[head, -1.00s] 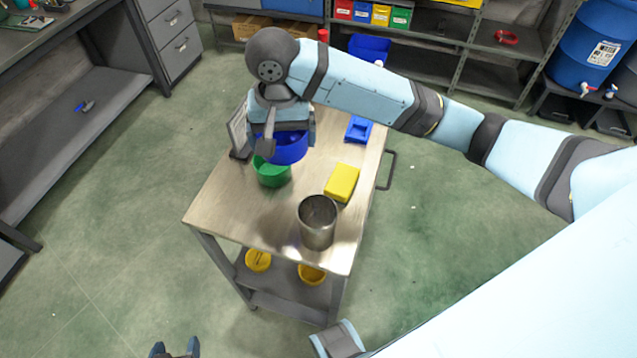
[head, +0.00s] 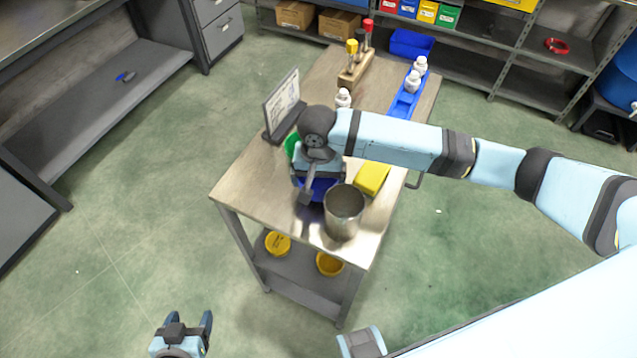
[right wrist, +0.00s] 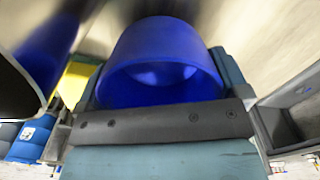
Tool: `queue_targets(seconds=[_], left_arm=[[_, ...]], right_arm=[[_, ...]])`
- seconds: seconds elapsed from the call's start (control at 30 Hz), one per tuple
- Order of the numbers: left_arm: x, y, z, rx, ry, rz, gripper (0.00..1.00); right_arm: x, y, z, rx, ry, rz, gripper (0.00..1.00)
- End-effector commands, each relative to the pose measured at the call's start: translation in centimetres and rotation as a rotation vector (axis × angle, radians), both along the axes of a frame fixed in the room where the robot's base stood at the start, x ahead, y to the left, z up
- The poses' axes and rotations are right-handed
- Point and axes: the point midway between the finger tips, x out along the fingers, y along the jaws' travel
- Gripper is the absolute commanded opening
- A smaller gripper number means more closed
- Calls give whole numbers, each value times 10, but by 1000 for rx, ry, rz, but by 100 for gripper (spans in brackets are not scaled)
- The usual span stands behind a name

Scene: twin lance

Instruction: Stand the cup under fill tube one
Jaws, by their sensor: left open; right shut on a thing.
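My right gripper (head: 316,178) is shut on a blue cup (head: 318,190), pointing down at the near part of the trolley top. The blue cup is partly hidden by the gripper, just left of a steel container (head: 344,222). In the right wrist view the blue cup (right wrist: 165,45) fills the space between the fingers, its open rim facing the camera. I cannot tell whether it touches the top. A green cup (head: 291,146) stands behind, mostly hidden by my right wrist. My left gripper (head: 190,318) is open and empty, low over the floor. No fill tube is recognisable.
The trolley top (head: 245,190) also holds a yellow block (head: 372,178), a sign on a stand (head: 284,103), white bottles, a blue tray (head: 405,105) and a wooden rack (head: 355,70). Yellow tubs (head: 278,243) sit on its lower shelf. Floor to the left is clear.

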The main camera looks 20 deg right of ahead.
Motion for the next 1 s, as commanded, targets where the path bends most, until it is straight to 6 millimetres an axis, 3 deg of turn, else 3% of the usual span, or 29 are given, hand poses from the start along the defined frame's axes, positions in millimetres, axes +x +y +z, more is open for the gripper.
queue_targets(seconds=[0.17,0.53,0.57,0.87,1.0], left_arm=[[0,0,0,-2,-3,1,66],[1,-1,5,-3,-6,1,66],[1,-1,4,-3,-6,1,66],[1,0,1,-2,-6,1,66],[0,0,1,-1,-2,1,66]], right_arm=[[0,0,-26,-1,0,0,70],[0,0,-29,-1,0,0,70],[0,0,-30,-1,0,0,98],[0,0,-28,1,-1,1,100],[0,0,-10,2,-1,0,100]])
